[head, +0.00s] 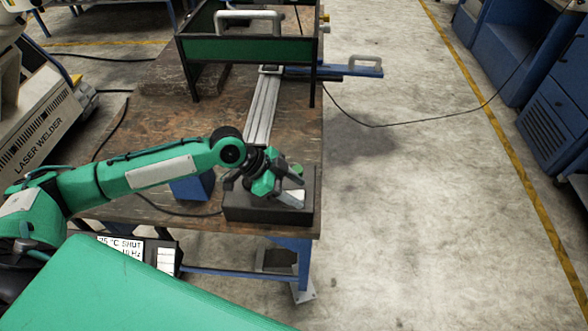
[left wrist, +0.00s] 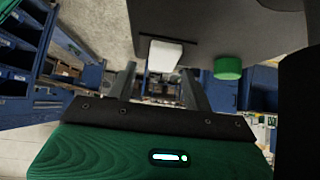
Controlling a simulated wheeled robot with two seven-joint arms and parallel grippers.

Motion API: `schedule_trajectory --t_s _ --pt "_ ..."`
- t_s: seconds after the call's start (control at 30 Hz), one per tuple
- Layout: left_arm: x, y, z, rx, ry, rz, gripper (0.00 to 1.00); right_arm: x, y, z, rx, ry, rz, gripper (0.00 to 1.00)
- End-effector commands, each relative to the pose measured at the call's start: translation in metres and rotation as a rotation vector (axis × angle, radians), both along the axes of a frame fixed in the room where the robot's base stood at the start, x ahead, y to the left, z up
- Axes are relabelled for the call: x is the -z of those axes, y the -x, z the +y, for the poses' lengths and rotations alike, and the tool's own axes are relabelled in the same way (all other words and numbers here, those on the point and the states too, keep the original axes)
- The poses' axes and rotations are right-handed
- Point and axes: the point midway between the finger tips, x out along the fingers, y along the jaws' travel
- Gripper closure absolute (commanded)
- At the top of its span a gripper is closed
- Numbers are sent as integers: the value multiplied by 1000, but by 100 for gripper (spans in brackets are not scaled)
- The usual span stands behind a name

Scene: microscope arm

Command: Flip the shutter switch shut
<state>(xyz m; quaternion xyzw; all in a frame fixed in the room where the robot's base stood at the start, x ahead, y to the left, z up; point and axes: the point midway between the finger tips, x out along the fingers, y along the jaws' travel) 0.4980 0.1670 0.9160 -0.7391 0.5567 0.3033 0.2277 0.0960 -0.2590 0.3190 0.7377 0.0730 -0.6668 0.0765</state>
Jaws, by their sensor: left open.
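A dark control box (head: 240,211) sits at the table's front right corner. A white rocker-like piece (head: 295,195), probably the shutter switch, is on its top, partly covered by my gripper. A green button (head: 297,170) is behind it. In the left wrist view the white piece (left wrist: 165,55) and green button (left wrist: 228,67) stand out from the dark box (left wrist: 225,25). My left gripper (head: 268,186) is over the box, fingers apart and empty. In the left wrist view its fingers (left wrist: 158,76) are close to the white piece; contact cannot be told. My right gripper is out of view.
A display (head: 122,243) below the table's front edge shows partly hidden text including "SHUT". A green-and-black frame (head: 245,50) and a metal rail (head: 263,108) stand behind on the wooden table (head: 150,125).

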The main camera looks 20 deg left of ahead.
Motion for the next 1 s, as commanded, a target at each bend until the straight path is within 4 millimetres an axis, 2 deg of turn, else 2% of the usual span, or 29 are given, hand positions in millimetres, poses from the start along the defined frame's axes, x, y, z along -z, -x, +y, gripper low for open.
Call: schedule_trajectory --t_s 0.17,0.47,0.7,0.9,1.0 --pt "-27 0 0 1 -1 -7 49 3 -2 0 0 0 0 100" --pt "-102 -1 0 1 1 -8 49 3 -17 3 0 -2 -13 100" --pt "-159 -1 0 1 1 -5 49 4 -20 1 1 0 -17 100" --pt "-187 0 0 1 1 -4 49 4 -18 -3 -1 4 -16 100" --pt "-193 0 0 0 0 -1 49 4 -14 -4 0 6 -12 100"
